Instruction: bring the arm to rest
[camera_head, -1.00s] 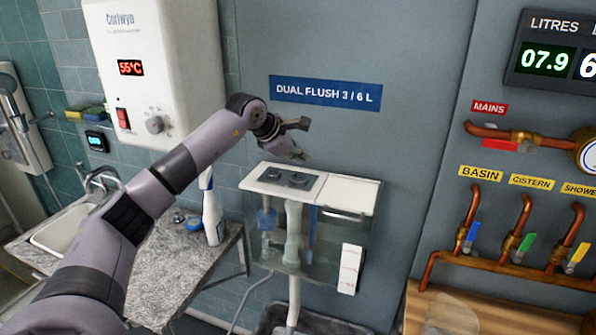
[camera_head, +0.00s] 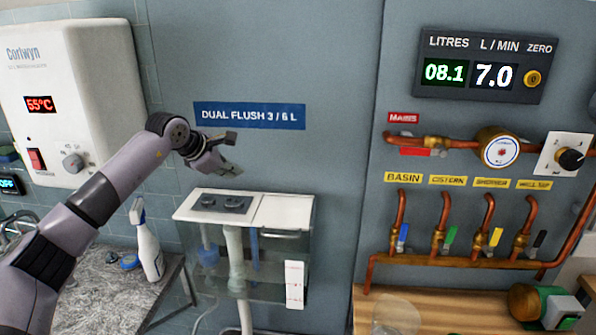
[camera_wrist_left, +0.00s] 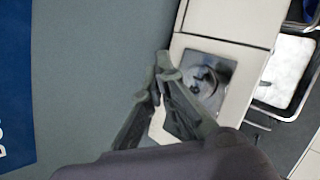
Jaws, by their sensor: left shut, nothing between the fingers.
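My left arm (camera_head: 110,190) comes in from the left in the head view. Its gripper (camera_head: 236,155) is shut and empty, in front of the grey wall and above the cistern lid. The left wrist view shows its fingers (camera_wrist_left: 160,75) with the lid and flush plate behind them. The clear cistern (camera_head: 255,255) has a white lid (camera_head: 285,212) and a grey flush plate with two round buttons (camera_head: 222,203). The gripper appears apart from the plate. My right gripper is not in view.
A blue "DUAL FLUSH 3 / 6 L" sign (camera_head: 249,116) is on the wall. A white heater (camera_head: 75,100) hangs left, above a worktop (camera_head: 105,290) with a spray bottle (camera_head: 147,245). Copper pipes with coloured valves (camera_head: 440,257) are right, under a meter reading 08.1 and 7.0 (camera_head: 482,72).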

